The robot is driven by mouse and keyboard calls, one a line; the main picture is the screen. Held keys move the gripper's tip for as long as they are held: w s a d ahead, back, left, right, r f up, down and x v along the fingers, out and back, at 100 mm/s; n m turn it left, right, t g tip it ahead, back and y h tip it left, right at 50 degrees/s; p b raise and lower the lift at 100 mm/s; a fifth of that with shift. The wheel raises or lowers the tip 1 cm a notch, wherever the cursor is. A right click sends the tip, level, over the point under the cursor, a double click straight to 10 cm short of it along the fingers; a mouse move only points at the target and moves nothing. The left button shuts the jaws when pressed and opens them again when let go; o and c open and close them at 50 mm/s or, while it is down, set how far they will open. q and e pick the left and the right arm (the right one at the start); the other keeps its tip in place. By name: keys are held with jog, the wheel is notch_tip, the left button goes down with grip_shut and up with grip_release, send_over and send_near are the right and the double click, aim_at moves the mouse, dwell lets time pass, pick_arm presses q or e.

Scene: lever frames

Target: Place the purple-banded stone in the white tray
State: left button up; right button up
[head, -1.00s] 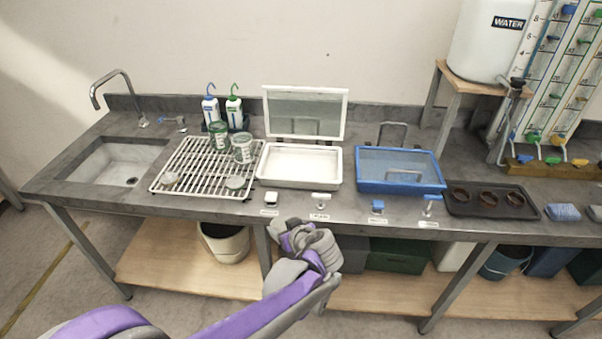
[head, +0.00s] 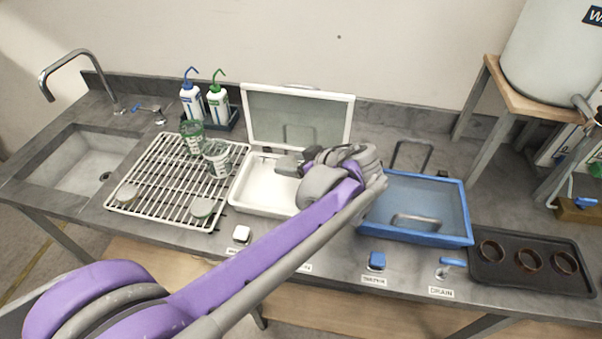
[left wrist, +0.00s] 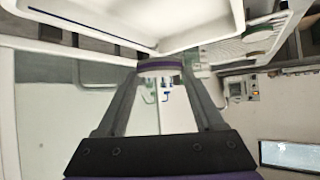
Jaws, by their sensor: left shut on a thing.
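The purple-banded stone (left wrist: 160,67) is a pale, flat round piece with a dark purple band, held between the two fingertips of my left gripper (left wrist: 161,72) in the left wrist view. In the head view, my left gripper (head: 286,166) is over the white tray (head: 257,188), and the stone is hard to make out there. The tray's glass lid (head: 296,117) stands open behind it. The tray's white wall (left wrist: 165,42) also shows at the top of the left wrist view, close to the stone. The forearm hides the tray's right part. My right gripper is not seen.
A white wire rack (head: 160,185) left of the tray holds two jars and pale round pieces. A blue tray with its lid down (head: 420,205) is at the right. Bottles (head: 205,108) stand behind. Small controls (head: 376,262) line the front edge.

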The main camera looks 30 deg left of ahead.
pick_arm(q)
jog(key=shift+w+f, duration=0.15)
jog(key=shift+f, duration=0.1)
jog(key=f, duration=0.5)
jog(key=shift+s+b, duration=0.25)
jog(key=shift+b, duration=0.15)
notch_tip(320, 180, down, 4)
jog(key=shift+f, duration=0.15)
jog(key=o, duration=1.6)
jog(key=shift+w, duration=0.1)
jog(key=shift+c, duration=0.2)
jog(key=v, duration=1.2)
